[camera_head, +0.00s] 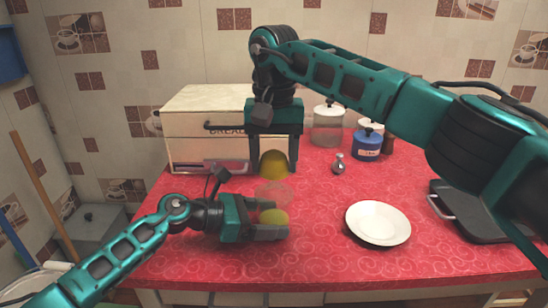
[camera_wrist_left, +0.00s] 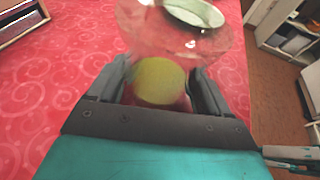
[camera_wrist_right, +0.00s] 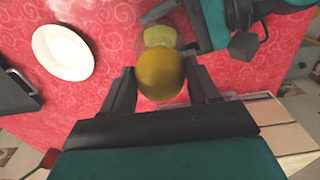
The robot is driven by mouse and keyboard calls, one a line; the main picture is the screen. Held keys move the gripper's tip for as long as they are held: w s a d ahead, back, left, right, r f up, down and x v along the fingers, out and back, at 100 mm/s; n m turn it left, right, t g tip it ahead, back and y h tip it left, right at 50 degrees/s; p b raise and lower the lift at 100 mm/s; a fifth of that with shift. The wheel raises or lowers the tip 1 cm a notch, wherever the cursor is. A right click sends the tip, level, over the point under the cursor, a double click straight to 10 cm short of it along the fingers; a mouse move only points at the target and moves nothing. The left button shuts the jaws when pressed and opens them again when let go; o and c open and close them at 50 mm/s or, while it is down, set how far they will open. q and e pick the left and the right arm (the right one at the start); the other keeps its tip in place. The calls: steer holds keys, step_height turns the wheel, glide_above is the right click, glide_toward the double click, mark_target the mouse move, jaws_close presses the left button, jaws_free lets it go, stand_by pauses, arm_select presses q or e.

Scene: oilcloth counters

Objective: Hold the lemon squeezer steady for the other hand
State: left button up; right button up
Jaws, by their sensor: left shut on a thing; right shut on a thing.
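The lemon squeezer (camera_head: 273,217) seems to be the yellow-green rounded piece with a clear, see-through dish beside it. My left gripper (camera_head: 270,222) is shut on the yellow-green part, low over the red counter. In the left wrist view that part (camera_wrist_left: 160,80) sits between the fingers, with the clear dish beyond it. My right gripper (camera_head: 273,160) points down and is shut on a yellow lemon half (camera_head: 274,165), above and behind the squeezer. The right wrist view shows the lemon half (camera_wrist_right: 162,75) between the fingers, partly overlapping the squeezer. I cannot tell whether they touch.
A white plate (camera_head: 378,223) lies to the right, with a dark tray (camera_head: 470,215) beyond it. A cream bread box (camera_head: 190,120) stands behind my left gripper. A glass jar (camera_head: 327,128), a blue jar (camera_head: 366,146) and a small metal item (camera_head: 339,165) stand at the back.

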steer(key=shift+f, duration=0.25)
steer(key=shift+f, duration=1)
steer(key=shift+r, duration=0.1)
steer(key=shift+r, duration=0.9)
steer(key=shift+r, duration=1.5)
